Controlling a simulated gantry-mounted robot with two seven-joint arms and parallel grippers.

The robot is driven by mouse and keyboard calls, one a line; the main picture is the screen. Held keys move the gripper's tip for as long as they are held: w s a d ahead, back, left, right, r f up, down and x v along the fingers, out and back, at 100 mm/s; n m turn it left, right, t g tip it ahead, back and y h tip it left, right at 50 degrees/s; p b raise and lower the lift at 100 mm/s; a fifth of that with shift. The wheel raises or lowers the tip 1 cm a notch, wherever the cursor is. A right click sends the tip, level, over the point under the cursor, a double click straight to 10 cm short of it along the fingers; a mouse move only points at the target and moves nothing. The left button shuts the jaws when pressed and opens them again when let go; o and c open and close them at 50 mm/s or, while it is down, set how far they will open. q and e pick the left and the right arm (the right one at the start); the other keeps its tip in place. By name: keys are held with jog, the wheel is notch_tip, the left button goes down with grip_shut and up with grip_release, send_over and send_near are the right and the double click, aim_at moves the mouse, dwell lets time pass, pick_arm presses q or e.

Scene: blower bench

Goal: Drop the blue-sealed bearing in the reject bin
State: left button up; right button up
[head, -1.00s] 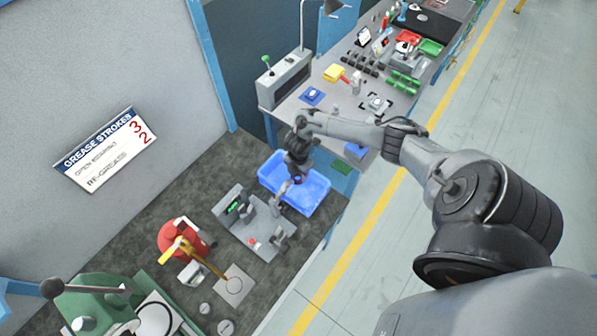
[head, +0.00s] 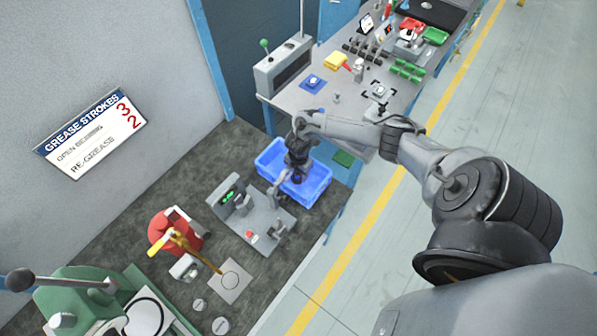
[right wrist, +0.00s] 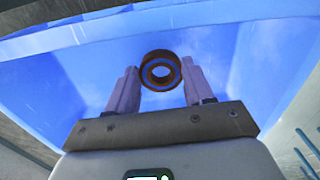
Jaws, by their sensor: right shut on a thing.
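The blue-sealed bearing (right wrist: 161,71) shows in the right wrist view as a dark brownish ring with a blue face around a centre hole. My right gripper (right wrist: 161,82) is shut on it, one finger on each side. The blue bin (right wrist: 62,62) fills the background behind the bearing in that view. In the head view my right gripper (head: 297,180) points down over the blue bin (head: 319,184), and the bearing is too small to make out clearly there. My left gripper is not in view.
A grey fixture (head: 251,217) with a green display stands close to the bin. A red device with a yellow lever (head: 176,238) is further left. A workbench (head: 300,98) with a blue pad, a yellow item and trays lies beyond the bin. The floor at right is clear.

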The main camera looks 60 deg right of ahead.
jog(key=shift+f, duration=0.1)
dwell(0.3)
jog(key=o, duration=1.1)
jog(key=shift+r, duration=0.55)
notch_tip(320, 180, up, 10)
jog(key=shift+f+p, duration=0.15)
jog(key=shift+p, duration=0.55)
